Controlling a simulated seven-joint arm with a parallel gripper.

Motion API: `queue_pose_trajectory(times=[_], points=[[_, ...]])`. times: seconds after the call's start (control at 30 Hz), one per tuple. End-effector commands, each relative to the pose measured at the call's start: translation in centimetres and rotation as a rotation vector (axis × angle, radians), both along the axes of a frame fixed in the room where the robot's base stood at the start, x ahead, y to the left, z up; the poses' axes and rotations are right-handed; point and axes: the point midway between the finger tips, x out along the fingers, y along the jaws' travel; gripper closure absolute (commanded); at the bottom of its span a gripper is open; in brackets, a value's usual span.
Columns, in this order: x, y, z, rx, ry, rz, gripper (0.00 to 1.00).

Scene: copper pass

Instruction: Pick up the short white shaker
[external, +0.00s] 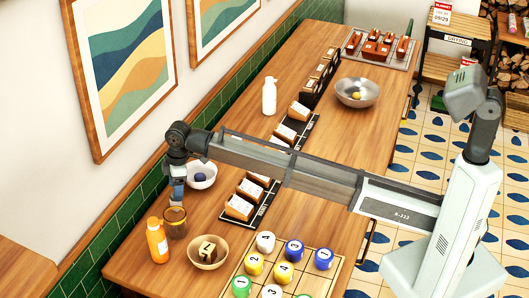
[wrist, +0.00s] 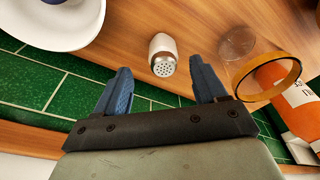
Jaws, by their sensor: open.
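The short white shaker (wrist: 161,45) stands on the wooden table in the wrist view, its perforated grey metal top facing my camera. My gripper (wrist: 160,67) is open and empty, with one blue finger on each side of the shaker's top in the picture. I see no contact between the fingers and the shaker. In the external view my gripper (external: 178,190) points down over the near left part of the table, between a white bowl and an amber glass. I cannot make out the shaker there.
The white bowl (external: 201,184) holds a dark purple ball. The amber-rimmed glass (external: 175,224) and an orange bottle (external: 157,242) stand close by; the glass's rim (wrist: 268,98) is near my right finger. A wooden bowl (external: 208,263) stands in front. Green wall tiles (wrist: 60,85) border the table.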

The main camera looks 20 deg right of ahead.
Motion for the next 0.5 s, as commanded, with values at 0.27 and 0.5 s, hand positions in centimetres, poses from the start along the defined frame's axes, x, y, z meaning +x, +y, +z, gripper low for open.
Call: queue_pose_trajectory(times=[0.27,0.5], points=[[-0.1,0.3,-1.6,0.0,0.0,0.0,0.29],[-0.4,1.0,-4.5,-0.001,0.0,-0.001,0.29]])
